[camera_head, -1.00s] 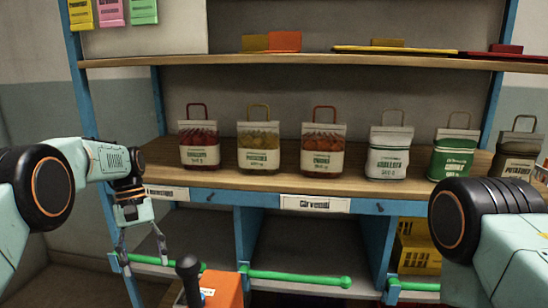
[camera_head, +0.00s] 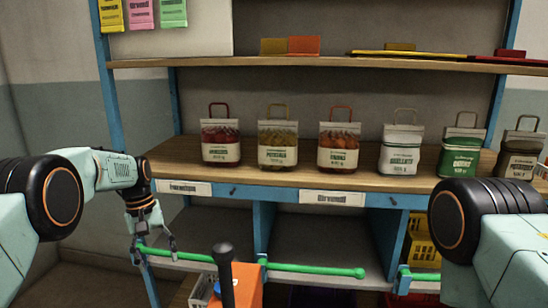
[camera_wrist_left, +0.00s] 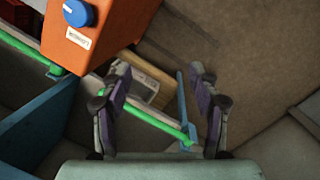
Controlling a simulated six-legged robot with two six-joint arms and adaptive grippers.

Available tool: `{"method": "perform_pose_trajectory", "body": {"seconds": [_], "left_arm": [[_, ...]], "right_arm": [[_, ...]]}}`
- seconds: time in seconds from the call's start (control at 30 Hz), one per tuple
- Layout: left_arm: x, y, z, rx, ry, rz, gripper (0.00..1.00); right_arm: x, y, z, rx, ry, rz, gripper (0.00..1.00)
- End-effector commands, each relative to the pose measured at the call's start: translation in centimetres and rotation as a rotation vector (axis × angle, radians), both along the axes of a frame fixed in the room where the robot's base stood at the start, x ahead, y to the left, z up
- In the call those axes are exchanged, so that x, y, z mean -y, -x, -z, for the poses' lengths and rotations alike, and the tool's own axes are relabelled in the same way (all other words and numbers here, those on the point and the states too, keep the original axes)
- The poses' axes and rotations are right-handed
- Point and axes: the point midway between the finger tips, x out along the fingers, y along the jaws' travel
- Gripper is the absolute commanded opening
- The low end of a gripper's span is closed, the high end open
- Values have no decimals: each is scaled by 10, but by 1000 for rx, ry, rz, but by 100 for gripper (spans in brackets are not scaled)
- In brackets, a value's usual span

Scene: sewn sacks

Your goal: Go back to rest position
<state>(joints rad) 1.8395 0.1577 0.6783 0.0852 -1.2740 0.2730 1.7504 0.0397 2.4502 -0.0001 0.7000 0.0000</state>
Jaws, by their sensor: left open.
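My left gripper (camera_head: 155,252) hangs with its fingers down in front of the lower left of the shelf unit, beside a green rail. It is open. In the left wrist view its two fingers (camera_wrist_left: 160,70) are spread with nothing between the tips. My left arm comes in from the left edge, bent at the wrist. My right arm shows at the right edge, but its gripper is out of view.
Several sewn sacks with handles, including a red one (camera_head: 220,144) and a green one (camera_head: 461,152), stand on the wooden shelf (camera_head: 280,178). Green rails (camera_head: 315,270) cross below. An orange box (camera_head: 245,284) with a black-knobbed lever stands low in front; it also shows in the left wrist view (camera_wrist_left: 100,35).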

Motion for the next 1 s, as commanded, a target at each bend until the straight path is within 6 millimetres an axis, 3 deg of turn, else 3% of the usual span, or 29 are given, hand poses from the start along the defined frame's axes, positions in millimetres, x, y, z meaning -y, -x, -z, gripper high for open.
{"method": "perform_pose_trajectory", "body": {"seconds": [0.23,0.47,0.7,0.83,1.0], "left_arm": [[-1,-2,64,141,-46,41,61],[6,33,137,259,-101,108,61],[19,111,197,333,-146,194,61],[28,166,216,351,-161,242,61],[40,246,225,351,-168,304,61]], "right_arm": [[0,0,0,0,0,1,40],[0,0,0,0,0,0,40],[0,0,0,0,0,0,40],[0,0,0,0,0,0,40],[0,0,0,0,0,0,40]]}}
